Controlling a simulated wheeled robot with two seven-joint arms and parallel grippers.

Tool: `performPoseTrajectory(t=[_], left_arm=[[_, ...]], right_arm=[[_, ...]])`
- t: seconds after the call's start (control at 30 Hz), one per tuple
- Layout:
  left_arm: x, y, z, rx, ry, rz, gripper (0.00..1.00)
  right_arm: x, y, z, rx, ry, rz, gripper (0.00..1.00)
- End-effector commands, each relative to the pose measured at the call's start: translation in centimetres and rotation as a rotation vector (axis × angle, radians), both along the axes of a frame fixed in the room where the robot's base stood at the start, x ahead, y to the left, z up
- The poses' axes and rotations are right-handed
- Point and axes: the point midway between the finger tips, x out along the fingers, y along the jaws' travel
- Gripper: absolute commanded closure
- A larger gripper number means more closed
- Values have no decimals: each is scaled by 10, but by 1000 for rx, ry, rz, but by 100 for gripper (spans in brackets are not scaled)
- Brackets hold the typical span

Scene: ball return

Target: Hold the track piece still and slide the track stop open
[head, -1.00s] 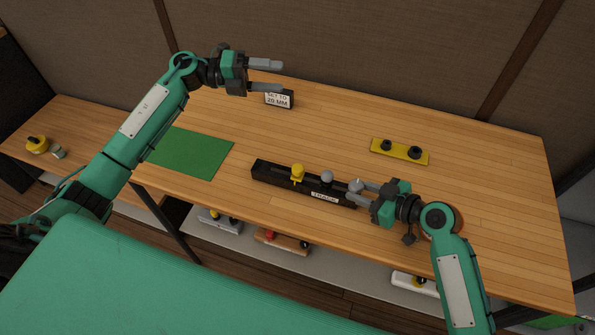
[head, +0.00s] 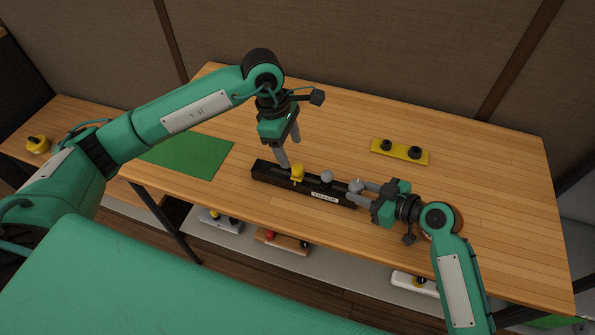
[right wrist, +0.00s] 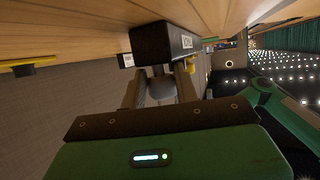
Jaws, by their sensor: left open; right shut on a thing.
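The black track piece (head: 268,175) lies on the table and carries a label at its right part. The yellow track stop (head: 297,174) stands on it left of the middle, with a grey ball (head: 327,176) to its right. My right gripper (head: 357,188) is shut on the right end of the track piece, around a grey rounded part (right wrist: 160,90) seen in the right wrist view. My left gripper (head: 289,152) is open and points down just behind and above the track, left of and close to the yellow stop. I cannot tell whether it touches anything.
A yellow plate with two black knobs (head: 400,151) lies at the back right. A green mat (head: 190,155) lies at the left. A lower shelf holds several objects, including a red-topped one (head: 282,241). The table between the track and the yellow plate is clear.

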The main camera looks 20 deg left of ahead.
Motion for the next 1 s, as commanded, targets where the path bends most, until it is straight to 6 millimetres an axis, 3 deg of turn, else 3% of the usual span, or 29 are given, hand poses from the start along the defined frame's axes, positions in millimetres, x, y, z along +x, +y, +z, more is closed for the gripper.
performPoseTrajectory(t=[0.03, 0.5, 0.7, 1.0], left_arm=[[-1, -2, -8, 0, 3, 0, 38], [0, -18, -70, -3, 3, 2, 38], [0, -21, -83, -3, 2, 4, 38], [0, -22, -85, -4, 1, 4, 38]], right_arm=[[-3, -1, -10, -13, 13, 3, 99], [-3, -1, -9, -13, 13, 3, 99], [-3, -1, -9, -13, 13, 3, 99], [-3, -1, -9, -13, 13, 3, 99]])
